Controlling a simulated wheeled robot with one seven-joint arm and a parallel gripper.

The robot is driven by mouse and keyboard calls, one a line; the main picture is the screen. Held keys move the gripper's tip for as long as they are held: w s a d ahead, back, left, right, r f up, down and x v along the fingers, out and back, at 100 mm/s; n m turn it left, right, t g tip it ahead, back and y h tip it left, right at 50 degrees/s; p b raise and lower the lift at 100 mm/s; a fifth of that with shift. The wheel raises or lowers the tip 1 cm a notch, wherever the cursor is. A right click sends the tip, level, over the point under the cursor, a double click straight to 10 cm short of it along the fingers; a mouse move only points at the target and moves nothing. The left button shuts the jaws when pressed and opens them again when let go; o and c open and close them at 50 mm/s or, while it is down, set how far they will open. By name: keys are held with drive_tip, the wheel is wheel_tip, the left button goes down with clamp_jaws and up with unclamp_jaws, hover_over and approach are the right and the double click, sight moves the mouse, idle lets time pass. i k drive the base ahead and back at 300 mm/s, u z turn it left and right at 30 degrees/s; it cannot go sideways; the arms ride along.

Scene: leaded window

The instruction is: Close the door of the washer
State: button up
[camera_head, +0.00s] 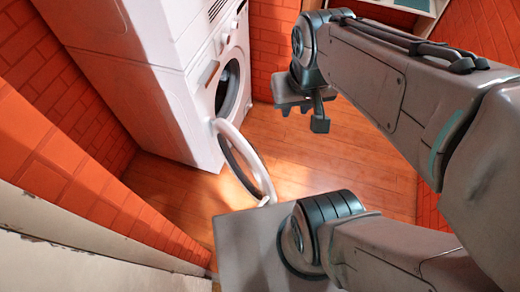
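The white washer (165,75) stands against the brick wall at the upper left of the head view. Its round door opening (229,88) is dark and uncovered. The washer's door (262,180), a white ring with a dark centre, is swung wide open and sticks out over the floor. My gripper (304,112) is up and right of the door in the picture, apart from it and in front of the washer's face. Its fingers point down and look spread, with nothing between them. The door's lower end is close to my grey body part in the picture.
The wooden floor (345,165) is clear around the door and below my gripper. Orange brick walls (75,110) close in on the left and back. A pale ledge (60,270) runs along the lower left. A shelf (415,12) shows at the top right.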

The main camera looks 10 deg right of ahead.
sight(222, 130)
drive_tip(key=z, duration=0.25)
drive_tip(key=k, duration=0.8)
drive_tip(key=u, duration=1)
drive_tip(key=k, duration=0.25)
drive_tip(key=z, duration=0.05)
